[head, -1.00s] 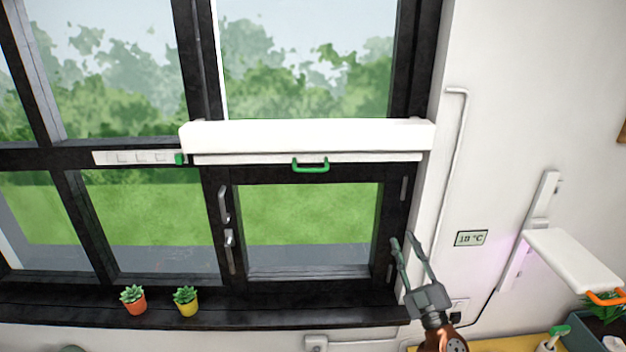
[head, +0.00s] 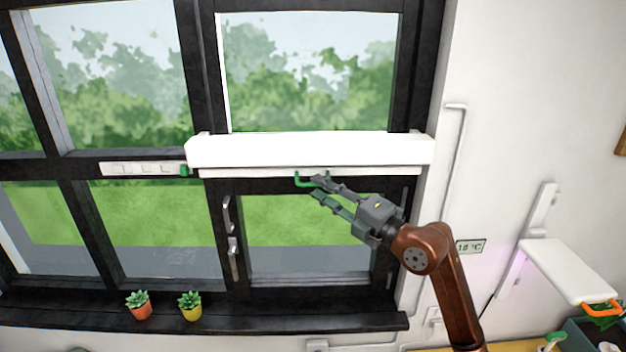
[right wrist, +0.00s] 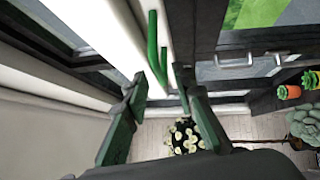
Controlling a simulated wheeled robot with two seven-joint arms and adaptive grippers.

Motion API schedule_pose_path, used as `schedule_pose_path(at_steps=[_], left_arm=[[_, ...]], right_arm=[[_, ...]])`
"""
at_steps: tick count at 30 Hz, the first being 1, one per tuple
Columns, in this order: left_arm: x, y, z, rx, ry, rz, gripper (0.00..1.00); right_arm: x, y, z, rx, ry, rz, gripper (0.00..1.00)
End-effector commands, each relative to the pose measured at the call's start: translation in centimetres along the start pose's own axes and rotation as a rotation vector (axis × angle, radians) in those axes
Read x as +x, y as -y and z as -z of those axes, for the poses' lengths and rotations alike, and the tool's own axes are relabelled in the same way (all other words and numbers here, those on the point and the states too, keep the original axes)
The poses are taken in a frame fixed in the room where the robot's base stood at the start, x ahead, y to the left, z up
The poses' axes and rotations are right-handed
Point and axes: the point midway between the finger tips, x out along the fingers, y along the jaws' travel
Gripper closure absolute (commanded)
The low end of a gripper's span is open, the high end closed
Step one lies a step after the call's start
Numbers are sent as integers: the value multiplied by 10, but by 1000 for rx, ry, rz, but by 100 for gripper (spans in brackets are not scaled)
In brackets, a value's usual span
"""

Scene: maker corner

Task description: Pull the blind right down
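The blind is rolled up in a white housing (head: 310,150) across the window, with its white bottom bar (head: 240,173) right beneath. A green U-shaped handle (head: 301,182) hangs from the bar; its right part is partly hidden by my gripper. My right gripper (head: 316,188) is open, its fingertips at the handle's right side. In the right wrist view, the green handle (right wrist: 153,40) lies just beyond and roughly between the spread fingertips of the right gripper (right wrist: 163,85). I cannot tell whether they touch it. My left gripper is not in view.
A window sill (head: 240,322) below holds an orange potted plant (head: 140,310) and a yellow one (head: 191,312). Window handles (head: 233,258) stick out left of the lower pane. A white wall shelf (head: 568,268) is at right.

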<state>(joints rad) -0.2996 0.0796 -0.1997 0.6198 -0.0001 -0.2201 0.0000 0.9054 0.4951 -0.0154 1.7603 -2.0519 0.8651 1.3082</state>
Motion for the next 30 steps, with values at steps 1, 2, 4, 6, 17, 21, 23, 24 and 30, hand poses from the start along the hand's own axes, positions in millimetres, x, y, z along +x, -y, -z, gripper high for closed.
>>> schedule_pose_path(at_steps=[1,2,4,6,17,21,23,24,30], left_arm=[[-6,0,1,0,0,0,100],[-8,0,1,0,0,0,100],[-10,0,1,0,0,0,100],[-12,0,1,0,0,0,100],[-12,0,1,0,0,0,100],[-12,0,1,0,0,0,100],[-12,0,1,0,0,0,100],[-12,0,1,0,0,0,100],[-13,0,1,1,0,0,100]], right_arm=[[8,-3,1,2,-3,1,75],[12,-3,1,3,-2,0,75],[20,-3,0,2,-1,-1,75],[25,-1,0,1,-1,0,75],[30,1,1,0,-1,0,75],[30,1,1,0,-1,0,85],[30,0,1,0,-1,0,89],[30,0,1,0,-1,-1,92],[30,0,0,0,-1,0,100]])
